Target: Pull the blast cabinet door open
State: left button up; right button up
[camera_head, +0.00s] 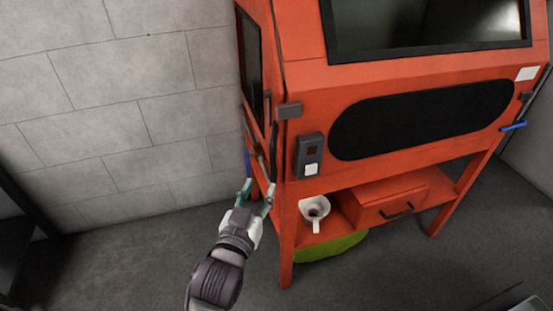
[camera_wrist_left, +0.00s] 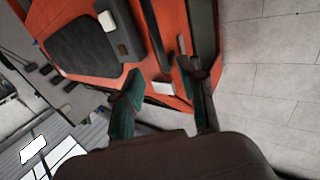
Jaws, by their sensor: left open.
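The orange blast cabinet (camera_head: 300,75) stands on legs at the right of the head view. Its door (camera_head: 266,40), with a dark window, is on its left side and looks shut. A dark upright bar (camera_head: 274,138) shows near the door's front edge; a dark bar also shows in the left wrist view (camera_wrist_left: 156,36). My left gripper (camera_head: 258,187) is open, with its green fingers pointing up at the lower part of the door side. In the left wrist view its fingers (camera_wrist_left: 165,88) are spread and nothing is clearly held; contact with the door cannot be told. My right gripper is not in view.
A dark latch block (camera_head: 289,111) and a switch box (camera_head: 310,155) are on the cabinet's front corner. A white funnel-like part (camera_head: 315,210) and a drawer (camera_head: 393,205) are below. The block wall (camera_head: 120,90) stands behind; the floor (camera_head: 130,255) at left is clear.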

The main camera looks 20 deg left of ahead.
aim_at(272, 162)
pick_arm(q)
jog(key=w, duration=1)
jog(key=shift+w+p, duration=0.3)
jog(key=shift+w, duration=0.1)
grip_shut()
